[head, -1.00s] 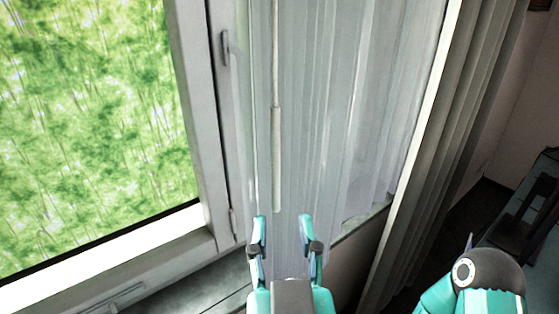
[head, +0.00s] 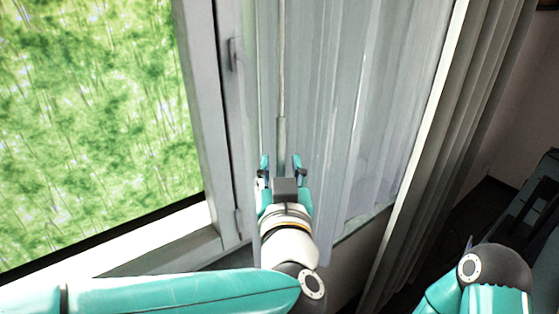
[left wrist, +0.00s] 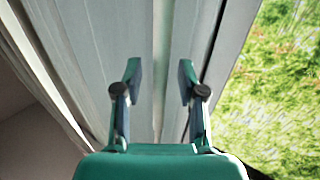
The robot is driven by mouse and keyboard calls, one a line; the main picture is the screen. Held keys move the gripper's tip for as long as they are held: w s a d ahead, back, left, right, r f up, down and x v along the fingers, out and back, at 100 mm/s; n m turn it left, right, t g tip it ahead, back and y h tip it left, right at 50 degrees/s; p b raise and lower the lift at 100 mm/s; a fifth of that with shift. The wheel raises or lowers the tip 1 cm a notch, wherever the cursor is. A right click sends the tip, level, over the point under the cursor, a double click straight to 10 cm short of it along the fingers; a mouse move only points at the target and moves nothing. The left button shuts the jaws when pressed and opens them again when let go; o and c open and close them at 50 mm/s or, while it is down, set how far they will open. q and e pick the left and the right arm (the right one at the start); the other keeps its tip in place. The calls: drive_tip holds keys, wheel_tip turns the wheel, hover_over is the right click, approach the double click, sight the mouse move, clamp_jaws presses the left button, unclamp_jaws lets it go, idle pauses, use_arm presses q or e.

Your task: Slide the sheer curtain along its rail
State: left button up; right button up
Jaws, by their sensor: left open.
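The sheer curtain (head: 335,110) hangs in pale grey folds over the right part of the window in the head view. A thin wand (head: 282,135) with a thicker lower handle hangs at its left edge. My left gripper (head: 281,162) is open, with its fingers pointing up on either side of the wand's lower handle. In the left wrist view the open fingers (left wrist: 160,80) frame a pale vertical strip in front of the curtain (left wrist: 100,50). I cannot tell whether they touch it. The curtain rail is out of view. My right gripper is not in view.
The window frame (head: 205,120) and its handle (head: 233,54) stand left of the curtain, with green foliage outside. A heavier grey drape (head: 440,150) hangs to the right. A dark piece of furniture (head: 530,215) is at the far right.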

use_arm(q)
drive_tip(key=shift+w, duration=0.4)
clamp_jaws()
drive_tip(key=shift+a, duration=0.1)
